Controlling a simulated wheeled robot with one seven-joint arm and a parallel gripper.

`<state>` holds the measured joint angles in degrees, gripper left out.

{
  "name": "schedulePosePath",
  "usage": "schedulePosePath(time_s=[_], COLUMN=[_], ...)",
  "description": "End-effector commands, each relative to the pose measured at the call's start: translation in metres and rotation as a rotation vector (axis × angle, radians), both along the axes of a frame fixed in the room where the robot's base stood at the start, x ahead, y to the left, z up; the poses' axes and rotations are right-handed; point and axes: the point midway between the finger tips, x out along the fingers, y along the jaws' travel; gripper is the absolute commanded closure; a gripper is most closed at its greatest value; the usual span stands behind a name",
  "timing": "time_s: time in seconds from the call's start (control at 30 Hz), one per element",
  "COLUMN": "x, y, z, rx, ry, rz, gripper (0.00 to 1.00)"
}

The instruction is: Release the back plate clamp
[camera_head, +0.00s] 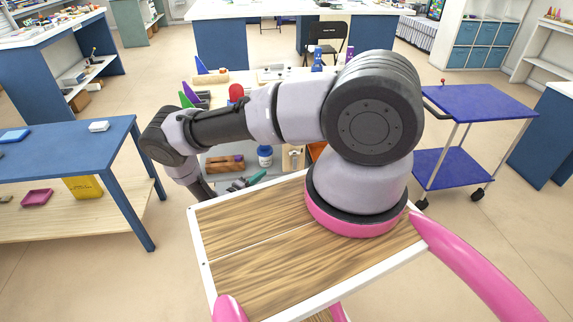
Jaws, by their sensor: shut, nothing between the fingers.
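I cannot make out a back plate clamp or a kiln for certain in the head view. A cluttered work table ahead is partly covered by my arm. It bears a red rounded object (236,92), a pale flat box (272,73) and a blue bottle (317,61). My arm reaches left across the view, and its far end bends down behind my wooden top. My gripper is hidden there, so its fingers do not show.
A blue table (65,135) stands left; a blue two-shelf cart (485,103) stands right. Below the work table's top are a wooden box (225,163) and a jar (265,156). A black folding chair (325,37) stands behind. Floor is clear between cart and table.

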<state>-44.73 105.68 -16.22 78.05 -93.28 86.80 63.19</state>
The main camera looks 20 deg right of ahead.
Motion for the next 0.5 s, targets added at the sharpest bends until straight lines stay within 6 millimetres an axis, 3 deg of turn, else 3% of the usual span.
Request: schedulePosePath(time_s=[0.13,0.5], x=[-0.0040,-0.0032], y=[-0.0021,-0.0042], z=[-0.0117,-0.0119], rx=[-0.017,-0.017], ry=[-0.002,-0.002], rz=[0.037,0.036], gripper=[1.00,1.00])
